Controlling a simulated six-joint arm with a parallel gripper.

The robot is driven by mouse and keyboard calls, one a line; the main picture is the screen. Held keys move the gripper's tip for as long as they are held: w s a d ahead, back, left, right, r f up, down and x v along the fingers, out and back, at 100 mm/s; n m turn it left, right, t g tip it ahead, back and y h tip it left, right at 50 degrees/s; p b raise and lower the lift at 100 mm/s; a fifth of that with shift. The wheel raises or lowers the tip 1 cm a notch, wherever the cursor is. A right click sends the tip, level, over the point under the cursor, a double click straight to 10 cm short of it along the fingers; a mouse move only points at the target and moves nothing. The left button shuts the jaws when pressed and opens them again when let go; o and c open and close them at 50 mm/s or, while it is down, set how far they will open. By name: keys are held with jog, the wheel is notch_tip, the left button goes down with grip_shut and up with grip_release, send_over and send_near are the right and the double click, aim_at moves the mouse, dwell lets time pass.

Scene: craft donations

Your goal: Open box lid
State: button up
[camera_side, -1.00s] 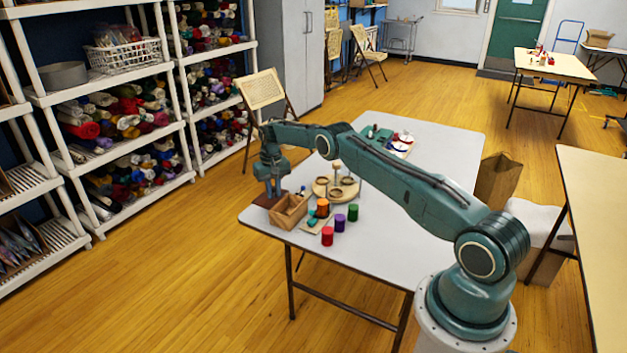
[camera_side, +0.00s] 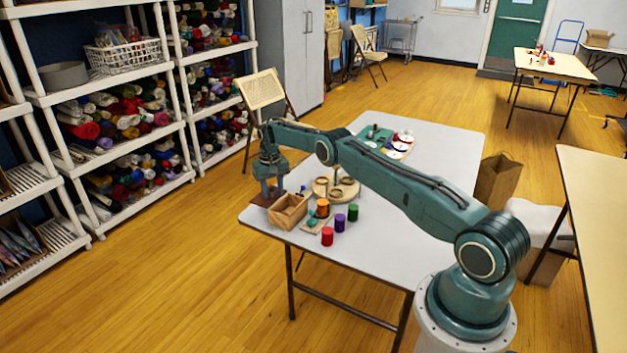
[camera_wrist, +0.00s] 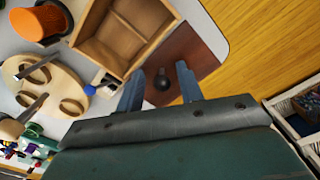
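The wooden box (camera_side: 288,212) stands near the table's left corner with its top open. The wrist view shows inside the box (camera_wrist: 105,47), which has a divider and looks empty. A dark reddish-brown lid (camera_wrist: 200,62) with a black knob (camera_wrist: 163,82) lies beside the box, outside its opening. I cannot tell whether lid and box touch. My gripper (camera_wrist: 161,78) is over the lid, its two blue-grey fingers apart on either side of the knob, with gaps visible. In the side view my gripper (camera_side: 269,195) is low at the lid (camera_side: 263,201).
Near the box are a round wooden stand with rings (camera_side: 336,188), an orange spool (camera_side: 323,208), and red (camera_side: 327,236), purple (camera_side: 340,223) and green (camera_side: 353,212) spools. The table's edge (camera_wrist: 222,40) is close to the lid. The right of the tabletop (camera_side: 440,155) is clear.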

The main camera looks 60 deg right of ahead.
jog(key=shift+r, duration=0.1)
notch_tip(320, 180, up, 14)
jog(key=shift+f, duration=0.2)
dwell(0.5)
jog(key=shift+r, duration=0.1)
